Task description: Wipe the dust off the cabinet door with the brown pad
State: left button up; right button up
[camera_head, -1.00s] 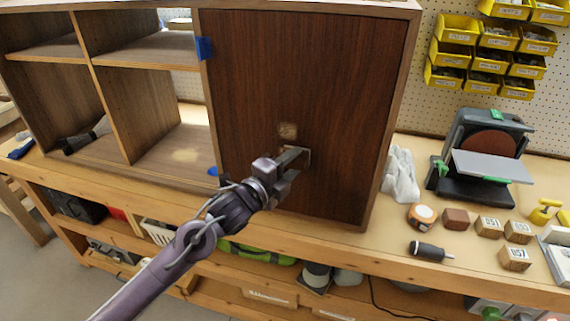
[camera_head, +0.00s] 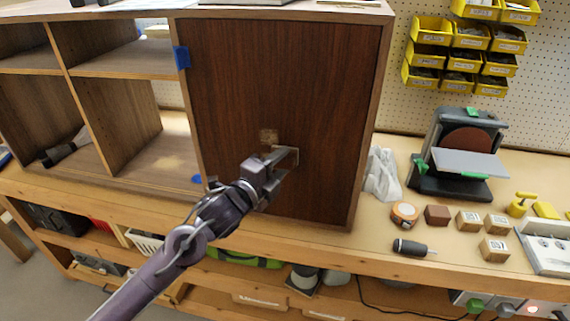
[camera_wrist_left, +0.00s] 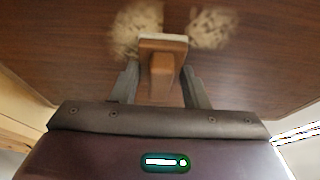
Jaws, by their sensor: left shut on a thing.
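The dark brown cabinet door (camera_head: 240,75) stands upright and closed on the bench. A pale dust patch (camera_head: 268,136) shows near its middle. The wrist view shows two dust patches, one on the left (camera_wrist_left: 134,30) and one on the right (camera_wrist_left: 213,27). My left gripper (camera_head: 279,153) is shut on the brown pad (camera_wrist_left: 163,58), gripping its handle between both fingers. The pad's pale face is toward the door, between the two patches; I cannot tell whether it touches. In the head view the gripper largely hides the pad. My right gripper is not in view.
Open shelves (camera_head: 115,75) adjoin the door on the left. Yellow bins (camera_head: 470,40) hang behind.

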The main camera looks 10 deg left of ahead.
pick_arm(q)
jog(key=shift+w+a+p, duration=0.1)
jog(key=shift+a+p, duration=0.2)
jog(key=shift+a, duration=2.7)
jog(key=shift+r+p, duration=0.65)
jog(key=shift+r, duration=0.25)
jog(key=shift+d+b, duration=0.75)
jog(key=shift+d, duration=3)
jog(key=shift+r+p, duration=0.75)
jog(key=shift+r, duration=0.15)
jog(key=shift+a+p, duration=0.35)
jog(key=shift+a, duration=3.45)
